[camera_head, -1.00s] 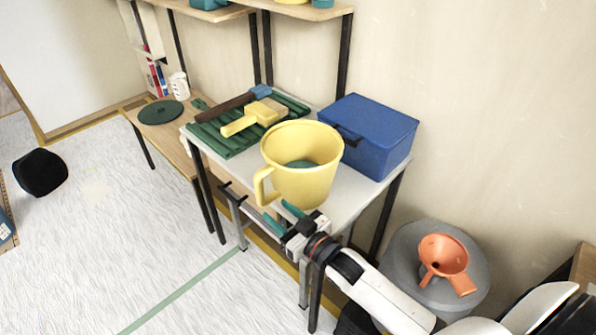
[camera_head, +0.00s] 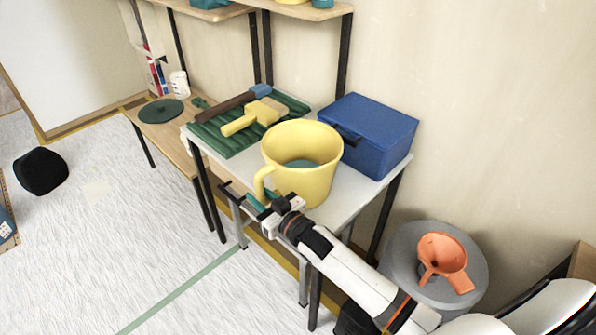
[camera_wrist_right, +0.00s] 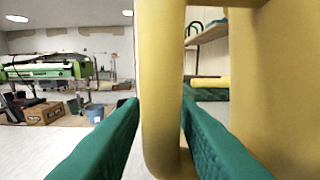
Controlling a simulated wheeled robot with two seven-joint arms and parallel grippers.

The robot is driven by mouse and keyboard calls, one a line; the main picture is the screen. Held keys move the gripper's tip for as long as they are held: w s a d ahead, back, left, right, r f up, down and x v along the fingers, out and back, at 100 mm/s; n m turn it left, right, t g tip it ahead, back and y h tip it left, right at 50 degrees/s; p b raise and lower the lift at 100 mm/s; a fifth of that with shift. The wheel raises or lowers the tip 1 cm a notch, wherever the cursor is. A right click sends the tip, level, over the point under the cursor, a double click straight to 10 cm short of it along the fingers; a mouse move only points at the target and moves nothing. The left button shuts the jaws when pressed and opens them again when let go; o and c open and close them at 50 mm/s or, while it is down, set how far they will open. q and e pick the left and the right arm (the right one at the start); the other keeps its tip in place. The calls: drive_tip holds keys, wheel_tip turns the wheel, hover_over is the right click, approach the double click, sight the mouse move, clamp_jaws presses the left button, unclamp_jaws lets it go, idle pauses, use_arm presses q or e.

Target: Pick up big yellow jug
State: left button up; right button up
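The big yellow jug (camera_head: 312,181) stands upright on the small white table, with its handle (camera_head: 262,183) toward the front left. Something teal shows inside it. My right gripper (camera_head: 262,199) is at the jug's handle, low and in front of it. The jug's body (camera_wrist_right: 275,80) fills the right side there. My left gripper is in neither view.
A blue box (camera_head: 372,140) stands right of the jug on the white table (camera_head: 350,192). A green ribbed tray (camera_head: 222,145) with a yellow brush (camera_head: 252,117) lies behind left. An orange funnel (camera_head: 443,253) sits on a grey round stool at lower right. A wooden bench adjoins left.

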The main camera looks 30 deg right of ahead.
clamp_jaws()
idle(0.9)
drive_tip(key=shift+w+r, duration=0.1)
drive_tip(key=shift+r, duration=0.05)
